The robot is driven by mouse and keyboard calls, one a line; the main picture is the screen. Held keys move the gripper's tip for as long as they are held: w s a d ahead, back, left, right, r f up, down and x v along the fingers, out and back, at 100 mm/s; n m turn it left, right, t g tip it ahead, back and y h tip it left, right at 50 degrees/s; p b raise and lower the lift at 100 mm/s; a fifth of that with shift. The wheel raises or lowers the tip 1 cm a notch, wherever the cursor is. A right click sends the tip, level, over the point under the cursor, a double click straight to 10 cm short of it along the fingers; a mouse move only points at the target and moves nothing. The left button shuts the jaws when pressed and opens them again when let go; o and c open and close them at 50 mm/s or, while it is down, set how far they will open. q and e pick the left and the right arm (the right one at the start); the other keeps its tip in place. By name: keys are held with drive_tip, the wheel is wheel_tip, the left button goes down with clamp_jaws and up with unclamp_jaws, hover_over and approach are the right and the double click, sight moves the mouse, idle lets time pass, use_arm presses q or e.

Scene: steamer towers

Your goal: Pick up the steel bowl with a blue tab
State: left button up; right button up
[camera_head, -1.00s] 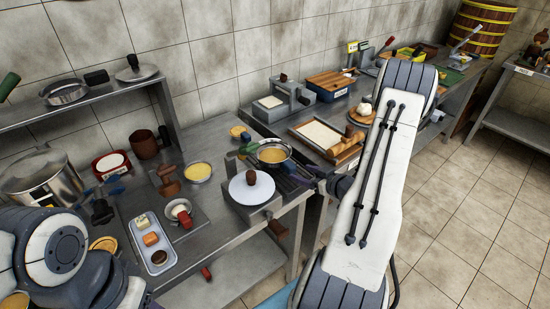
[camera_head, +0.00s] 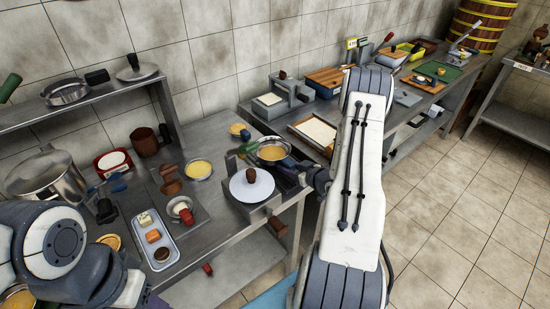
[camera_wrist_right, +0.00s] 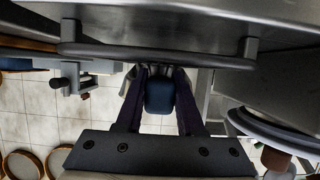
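The steel bowl with yellow contents (camera_head: 273,151) stands on the counter behind the press with the round white plate. My right gripper (camera_head: 290,172) is low beside this bowl, at its right front, partly hidden by the press and my arm. In the right wrist view, a dark blue tab (camera_wrist_right: 160,97) lies between the two fingers of my right gripper. The fingers are apart, one on each side of it; firm contact does not show. My left gripper is not clearly seen; my left arm is at the lower left.
The press with the white plate (camera_head: 250,186) stands close in front of the bowl. Another bowl with yellow contents (camera_head: 199,169) and a tray of small pieces (camera_head: 154,238) are to the left. A framed white board (camera_head: 316,131) is behind right.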

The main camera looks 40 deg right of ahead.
sight(291, 163)
clamp_jaws()
drive_tip(key=shift+r, duration=0.1)
drive_tip(key=shift+d+r, duration=0.1)
drive_tip(key=shift+r, duration=0.4)
drive_tip(key=r, duration=0.1)
drive_tip(key=s+r+b, duration=0.1)
drive_tip(key=r, duration=0.1)
drive_tip(key=shift+r, duration=0.25)
drive_tip(key=s+a+r+b, duration=0.1)
drive_tip(key=s+r, duration=0.5)
drive_tip(key=s, duration=0.4)
drive_tip(key=shift+s+a+r, duration=0.2)
drive_tip(key=shift+s+a, duration=0.1)
drive_tip(key=shift+a, duration=0.1)
